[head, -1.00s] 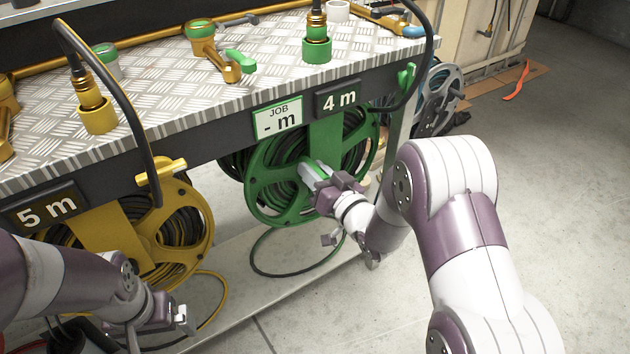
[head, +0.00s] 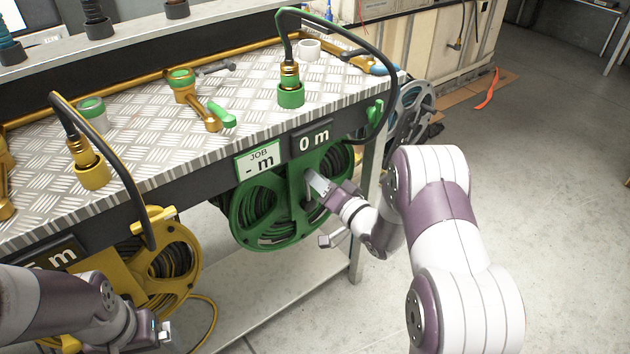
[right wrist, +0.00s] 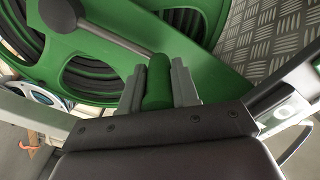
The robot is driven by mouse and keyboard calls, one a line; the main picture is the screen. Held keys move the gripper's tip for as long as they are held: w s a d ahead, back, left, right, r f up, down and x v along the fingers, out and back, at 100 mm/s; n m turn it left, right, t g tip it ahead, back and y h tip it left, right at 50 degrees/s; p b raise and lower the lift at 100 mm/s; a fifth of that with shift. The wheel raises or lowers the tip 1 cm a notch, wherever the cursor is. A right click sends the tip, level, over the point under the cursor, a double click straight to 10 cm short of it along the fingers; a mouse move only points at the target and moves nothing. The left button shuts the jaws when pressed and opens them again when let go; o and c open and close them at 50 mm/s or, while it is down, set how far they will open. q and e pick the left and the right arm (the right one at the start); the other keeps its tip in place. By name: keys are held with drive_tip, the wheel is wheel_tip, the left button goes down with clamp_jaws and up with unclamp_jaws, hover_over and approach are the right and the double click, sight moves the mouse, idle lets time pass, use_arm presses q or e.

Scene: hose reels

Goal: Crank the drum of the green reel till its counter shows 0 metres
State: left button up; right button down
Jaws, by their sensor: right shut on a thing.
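The green reel (head: 240,215) hangs under the front of the bench, and its counter (head: 313,139) reads 0 m. A card beside the counter (head: 258,160) reads JOB - m. My right gripper (head: 316,185) is at the crank on the front of the reel. In the right wrist view, the fingers of my right gripper (right wrist: 158,92) are shut on the green crank handle (right wrist: 158,75), one on each side. Dark hose is wound on the drum. My left gripper (head: 165,332) is low at the left, by the yellow reel, and its jaw opening is unclear.
The yellow reel (head: 170,262) hangs at the left, its counter partly hidden by my left arm. A green hose end (head: 290,92), a yellow one (head: 90,170) and brass fittings (head: 205,113) are on the metal bench top.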

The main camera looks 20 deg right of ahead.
drive_tip(key=shift+d, duration=0.15)
drive_tip(key=c, duration=0.8)
unclamp_jaws()
drive_tip(key=shift+c, duration=0.2)
drive_tip(key=p+v, duration=0.3)
drive_tip(key=v, duration=0.9)
drive_tip(key=shift+s, duration=0.3)
drive_tip(key=shift+d, duration=0.15)
